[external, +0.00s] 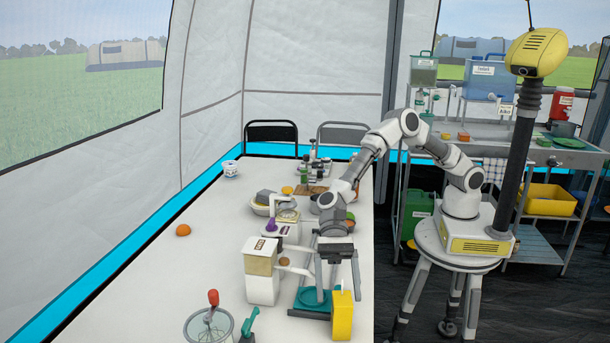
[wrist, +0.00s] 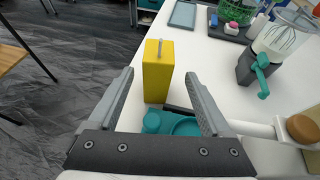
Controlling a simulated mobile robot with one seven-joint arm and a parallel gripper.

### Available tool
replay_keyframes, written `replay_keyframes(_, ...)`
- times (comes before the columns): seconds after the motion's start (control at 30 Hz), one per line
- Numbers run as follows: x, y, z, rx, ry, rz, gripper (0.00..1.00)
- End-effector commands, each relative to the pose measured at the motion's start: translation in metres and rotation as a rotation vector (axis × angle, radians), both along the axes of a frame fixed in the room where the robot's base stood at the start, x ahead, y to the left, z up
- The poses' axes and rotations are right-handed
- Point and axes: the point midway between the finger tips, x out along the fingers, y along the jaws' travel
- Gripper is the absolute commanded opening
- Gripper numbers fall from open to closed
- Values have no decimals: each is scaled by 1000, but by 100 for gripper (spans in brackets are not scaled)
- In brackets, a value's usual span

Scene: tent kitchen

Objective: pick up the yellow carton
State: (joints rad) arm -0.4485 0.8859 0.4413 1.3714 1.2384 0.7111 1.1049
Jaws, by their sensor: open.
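The yellow carton (external: 342,316) stands upright near the table's right edge, with a pale spout or tab on top. In the wrist view the carton (wrist: 158,75) shows between and beyond the fingertips. My gripper (external: 338,288) is open and empty, low over the table, pointing down near the carton. In the wrist view the gripper's fingers (wrist: 160,76) are spread to either side of the carton, with no clear contact. The carton's lower part is visible in the wrist view.
A teal scale-like item (external: 309,299) lies beside the carton, beneath my gripper. A cream dispenser (external: 261,272) stands to the left. A glass bowl with a whisk (external: 209,325) and a teal-handled tool (external: 248,324) are at the front. The table's left part is mostly clear.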

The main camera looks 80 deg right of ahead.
Motion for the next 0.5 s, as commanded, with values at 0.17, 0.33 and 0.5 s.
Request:
replay_keyframes(0.17, -9, 23, -16, 0, -2, 4, 82)
replay_keyframes(0.33, -12, 41, -20, 1, -1, 2, 82)
replay_keyframes(0.5, -11, 43, -20, 1, -1, 0, 82)
